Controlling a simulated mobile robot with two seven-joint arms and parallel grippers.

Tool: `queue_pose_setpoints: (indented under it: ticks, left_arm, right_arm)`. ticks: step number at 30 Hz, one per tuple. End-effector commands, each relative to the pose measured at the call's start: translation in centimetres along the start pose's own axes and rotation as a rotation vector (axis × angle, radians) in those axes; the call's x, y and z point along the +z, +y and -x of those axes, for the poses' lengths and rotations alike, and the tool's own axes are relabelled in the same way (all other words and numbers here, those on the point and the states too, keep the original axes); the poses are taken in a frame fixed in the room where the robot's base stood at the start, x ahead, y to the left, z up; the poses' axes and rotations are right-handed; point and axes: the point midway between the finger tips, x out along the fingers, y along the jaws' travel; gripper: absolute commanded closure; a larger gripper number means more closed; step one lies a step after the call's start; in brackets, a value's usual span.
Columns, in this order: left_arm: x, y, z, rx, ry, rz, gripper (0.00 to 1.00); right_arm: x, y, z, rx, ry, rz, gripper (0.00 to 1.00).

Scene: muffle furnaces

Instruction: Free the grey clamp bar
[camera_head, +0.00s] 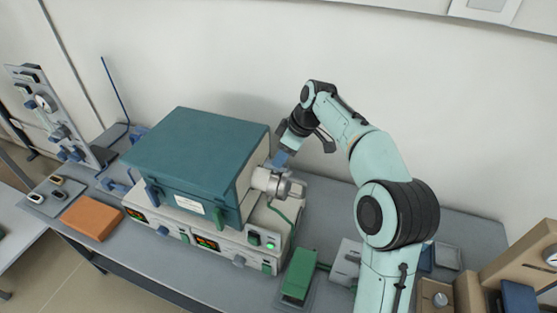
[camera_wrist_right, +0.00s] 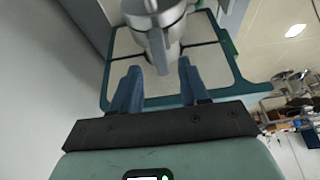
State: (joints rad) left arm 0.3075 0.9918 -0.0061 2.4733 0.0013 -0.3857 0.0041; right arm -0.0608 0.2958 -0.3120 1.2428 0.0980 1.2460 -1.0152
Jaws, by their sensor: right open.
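The grey clamp bar (camera_wrist_right: 158,50) sticks out from a round metal fitting (camera_wrist_right: 155,15) on the side of the furnace. In the head view this fitting (camera_head: 272,182) sits on the right side of the teal furnace (camera_head: 195,150), and the bar is hard to make out there. My right gripper (camera_head: 279,159) is just above and behind the fitting. In the wrist view its two blue fingers (camera_wrist_right: 161,82) are open, with the bar's end between and slightly beyond them. A gap shows on both sides of the bar. My left gripper is not in view.
The furnace stands on control units (camera_head: 205,240) with lit displays. A green hose (camera_head: 282,212) hangs below the fitting. A green block (camera_head: 299,272) lies at the front right, and an orange pad (camera_head: 91,217) at the left. The wall (camera_head: 450,130) is close behind my right arm.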

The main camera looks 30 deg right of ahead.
Motion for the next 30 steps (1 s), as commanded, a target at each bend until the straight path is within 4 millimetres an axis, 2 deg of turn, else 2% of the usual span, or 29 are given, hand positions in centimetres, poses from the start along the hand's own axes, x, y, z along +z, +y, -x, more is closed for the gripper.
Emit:
queue_pose_setpoints:
  ticks: [3,6,17,18,22,30]
  left_arm:
    - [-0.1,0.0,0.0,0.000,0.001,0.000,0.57]
    - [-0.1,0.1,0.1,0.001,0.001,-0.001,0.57]
    - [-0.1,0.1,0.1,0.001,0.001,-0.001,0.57]
    - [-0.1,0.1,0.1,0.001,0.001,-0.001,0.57]
    - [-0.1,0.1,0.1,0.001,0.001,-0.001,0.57]
    - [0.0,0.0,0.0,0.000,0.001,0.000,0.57]
  right_arm:
    - [0.0,-0.1,-1.9,-0.004,-0.001,0.000,0.55]
    - [-0.1,-0.1,-2.8,-0.002,0.000,0.000,0.55]
    - [0.0,0.0,-3.4,0.000,0.001,-0.001,0.55]
    - [0.0,0.0,-3.4,0.000,0.001,-0.001,0.59]
    - [0.0,0.0,-3.4,0.000,0.001,-0.001,1.00]
    - [0.0,0.0,-3.4,0.004,0.001,-0.009,1.00]
